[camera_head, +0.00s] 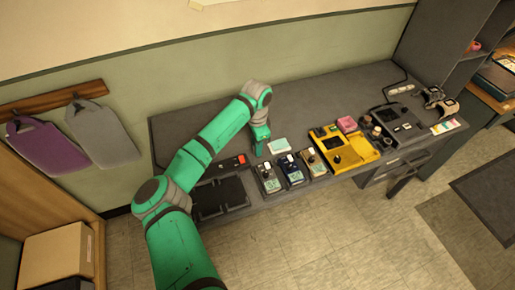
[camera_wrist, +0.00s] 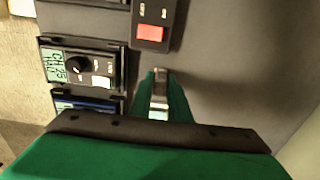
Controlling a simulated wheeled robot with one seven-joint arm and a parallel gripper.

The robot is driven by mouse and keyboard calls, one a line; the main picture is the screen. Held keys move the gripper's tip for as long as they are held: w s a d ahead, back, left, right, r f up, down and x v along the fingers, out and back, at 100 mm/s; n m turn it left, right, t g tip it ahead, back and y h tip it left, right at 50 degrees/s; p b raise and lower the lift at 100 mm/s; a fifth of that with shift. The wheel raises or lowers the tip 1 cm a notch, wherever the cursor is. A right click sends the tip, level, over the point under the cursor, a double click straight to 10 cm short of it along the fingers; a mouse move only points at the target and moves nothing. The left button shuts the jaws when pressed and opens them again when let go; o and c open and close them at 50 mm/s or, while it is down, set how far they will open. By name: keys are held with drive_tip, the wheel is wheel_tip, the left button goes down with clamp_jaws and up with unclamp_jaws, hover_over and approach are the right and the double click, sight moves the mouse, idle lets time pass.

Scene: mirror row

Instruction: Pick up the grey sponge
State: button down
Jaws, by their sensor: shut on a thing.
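My gripper (camera_head: 262,151) is over the dark bench, pointing down. In the wrist view my gripper (camera_wrist: 160,95) has its green fingers close together on a narrow, light grey thing. I take this to be the grey sponge (camera_wrist: 158,103); only a thin part shows between the fingers and the rest is hidden. In the head view a pale, flat block (camera_head: 279,145) lies just right of the fingertips. I cannot tell whether the fingers touch it, or how high they are above the bench.
A control box with a red switch (camera_wrist: 149,33) lies left of the gripper in the head view. Several handheld units, one blue (camera_head: 291,171), stand along the front edge. A yellow case (camera_head: 357,160) and pink block (camera_head: 347,124) are further right. The bench behind is clear.

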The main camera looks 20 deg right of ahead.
wheel_tip(320, 180, up, 2)
drive_tip(key=shift+r, duration=0.15)
drive_tip(key=s+r, duration=1)
drive_tip(key=s, duration=0.4)
drive_tip(key=shift+d, duration=0.2)
drive_tip(key=shift+s, duration=0.1)
drive_tip(key=c, duration=2.4)
unclamp_jaws()
clamp_jaws()
